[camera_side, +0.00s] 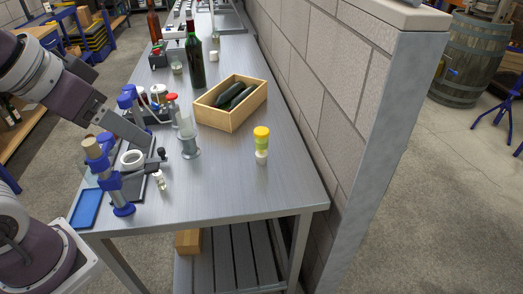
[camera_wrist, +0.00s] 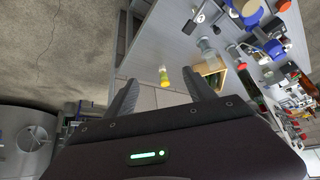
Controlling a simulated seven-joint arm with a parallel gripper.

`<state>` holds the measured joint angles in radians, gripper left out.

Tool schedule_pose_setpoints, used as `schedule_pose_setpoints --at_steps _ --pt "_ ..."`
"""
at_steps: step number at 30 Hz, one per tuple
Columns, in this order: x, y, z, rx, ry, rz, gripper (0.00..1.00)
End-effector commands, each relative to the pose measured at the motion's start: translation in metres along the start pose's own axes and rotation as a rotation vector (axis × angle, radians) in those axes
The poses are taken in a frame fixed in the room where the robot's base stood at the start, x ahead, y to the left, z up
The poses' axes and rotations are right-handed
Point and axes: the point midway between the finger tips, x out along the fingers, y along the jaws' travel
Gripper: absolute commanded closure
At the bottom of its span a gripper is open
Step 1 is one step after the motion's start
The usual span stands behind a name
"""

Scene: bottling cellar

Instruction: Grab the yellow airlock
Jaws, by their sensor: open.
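The yellow airlock (camera_side: 261,145) stands upright on the metal bench near its right edge. It has a yellow cap, a green middle and a pale base. My gripper is at the left in the side view, well apart from the airlock and above the bench's left side. In the wrist view my gripper (camera_wrist: 162,77) is open, with its two fingers spread and nothing held. The airlock (camera_wrist: 164,78) shows between the fingers in that view, but it is small and farther off.
A wooden box (camera_side: 231,118) with dark bottles stands behind the airlock. A clear cylinder (camera_side: 188,137) stands to its left. Blue-clamped stands (camera_side: 119,193) and a blue tray (camera_side: 86,208) are near my arm. A block wall (camera_side: 300,90) borders the bench's right side. The bench before the airlock is clear.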

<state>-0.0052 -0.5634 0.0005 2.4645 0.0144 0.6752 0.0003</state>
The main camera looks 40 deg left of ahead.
Motion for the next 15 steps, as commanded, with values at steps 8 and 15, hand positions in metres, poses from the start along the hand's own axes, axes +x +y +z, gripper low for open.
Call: schedule_pose_setpoints --at_steps 8,15 --pt "0.174 -0.005 -0.151 0.040 0.261 -0.003 0.37" --pt "0.327 0.003 -0.164 0.053 0.503 0.046 0.37"
